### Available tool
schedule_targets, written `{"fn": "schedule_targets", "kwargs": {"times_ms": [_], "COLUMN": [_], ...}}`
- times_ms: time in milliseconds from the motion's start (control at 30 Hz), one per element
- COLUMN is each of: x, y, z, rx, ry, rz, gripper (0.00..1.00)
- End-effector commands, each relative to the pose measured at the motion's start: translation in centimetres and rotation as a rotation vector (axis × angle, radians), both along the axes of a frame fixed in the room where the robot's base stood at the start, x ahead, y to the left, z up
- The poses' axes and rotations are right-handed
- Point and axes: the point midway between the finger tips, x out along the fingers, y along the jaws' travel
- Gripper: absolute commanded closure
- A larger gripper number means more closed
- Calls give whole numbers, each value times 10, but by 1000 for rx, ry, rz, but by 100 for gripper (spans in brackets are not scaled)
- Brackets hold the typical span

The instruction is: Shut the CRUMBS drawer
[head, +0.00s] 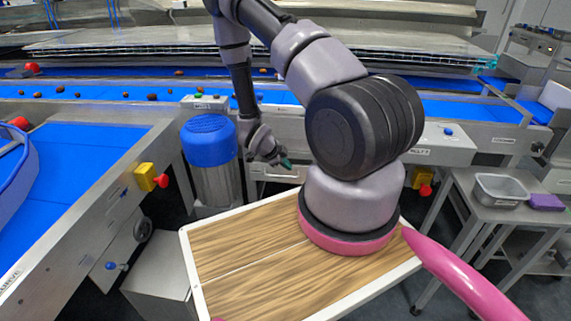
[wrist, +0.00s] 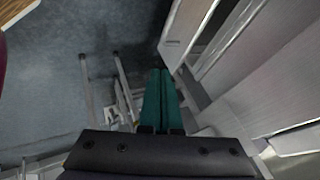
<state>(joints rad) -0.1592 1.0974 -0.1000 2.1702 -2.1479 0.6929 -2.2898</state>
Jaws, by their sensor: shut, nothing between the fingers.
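My gripper (head: 286,163) is in front of the steel machine below the blue belt, left of my big arm joint in the head view. Its teal fingers (wrist: 159,95) are shut together and empty in the wrist view. A pale steel drawer front (head: 278,173) shows just below and behind the fingertips in the head view. In the wrist view a steel panel (wrist: 184,30) with a dark gap behind it lies just right of the fingertips; it looks like this drawer standing partly out. I cannot read a CRUMBS label, and cannot tell whether the fingers touch the panel.
A blue-topped steel drum (head: 208,142) stands left of my gripper. A yellow switch box with a red button (head: 148,177) is on the left conveyor frame. A side table (head: 480,205) at right holds a metal pan (head: 500,190) and a purple block (head: 546,202). Grey floor (wrist: 80,45) is open left of the fingers.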

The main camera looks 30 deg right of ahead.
Motion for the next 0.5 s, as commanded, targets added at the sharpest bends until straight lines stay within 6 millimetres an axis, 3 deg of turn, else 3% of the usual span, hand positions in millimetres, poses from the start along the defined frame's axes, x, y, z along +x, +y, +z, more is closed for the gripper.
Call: {"fn": "schedule_targets", "kwargs": {"times_ms": [333,400,500], "x": [12,16,32], "y": [-44,-51,-59], "z": [-61,-69,-66], "rx": [2,1,1], "ry": [2,-1,-5], "rz": [-7,-8,-6], "gripper": [100,100,100]}}
